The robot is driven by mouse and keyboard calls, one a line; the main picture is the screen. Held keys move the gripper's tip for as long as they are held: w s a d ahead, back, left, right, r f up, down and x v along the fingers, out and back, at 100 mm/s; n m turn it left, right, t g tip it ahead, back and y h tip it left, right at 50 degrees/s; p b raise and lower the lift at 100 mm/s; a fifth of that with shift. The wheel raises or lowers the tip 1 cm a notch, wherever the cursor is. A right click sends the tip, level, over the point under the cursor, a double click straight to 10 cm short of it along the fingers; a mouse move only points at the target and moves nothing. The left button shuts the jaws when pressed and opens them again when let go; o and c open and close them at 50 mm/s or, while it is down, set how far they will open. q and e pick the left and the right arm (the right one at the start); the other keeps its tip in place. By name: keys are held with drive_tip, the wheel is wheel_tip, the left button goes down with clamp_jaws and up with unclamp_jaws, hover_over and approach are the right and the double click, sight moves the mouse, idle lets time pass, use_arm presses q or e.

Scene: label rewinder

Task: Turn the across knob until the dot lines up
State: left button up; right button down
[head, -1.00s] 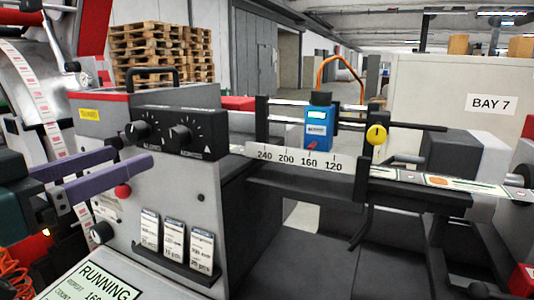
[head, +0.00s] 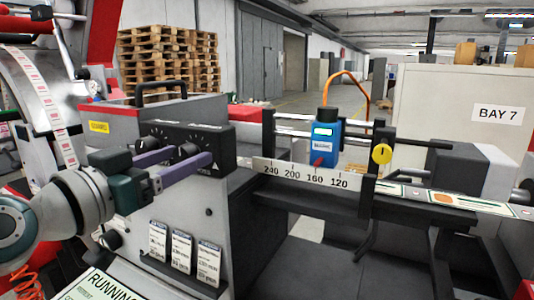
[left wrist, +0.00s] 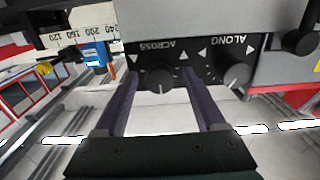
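The across knob (left wrist: 158,78) is black and round, on a black panel with the word ACROSS upside down in the left wrist view. It also shows in the head view (head: 187,150), partly behind a finger. My left gripper (head: 190,156) has purple fingers reaching to the panel. In the left wrist view the fingers stand apart on either side of the across knob, with gaps showing. A pale mark shows near the knob's edge; I cannot make out the dot clearly. The along knob (left wrist: 236,76) is beside it, outside the fingers. My right gripper is not in view.
A blue sensor (head: 324,142) stands over a number scale (head: 300,176), its red pointer near 160. A yellow knob (head: 381,154) is on the right bracket. A dark handle (head: 161,88) tops the machine.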

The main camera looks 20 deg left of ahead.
use_arm(q)
clamp_jaws()
idle(0.3)
drive_tip(key=shift+n, duration=0.3)
drive_tip(key=shift+n+p, duration=0.3)
drive_tip(key=shift+n, duration=2.3)
drive_tip(key=shift+o, duration=0.3)
unclamp_jaws()
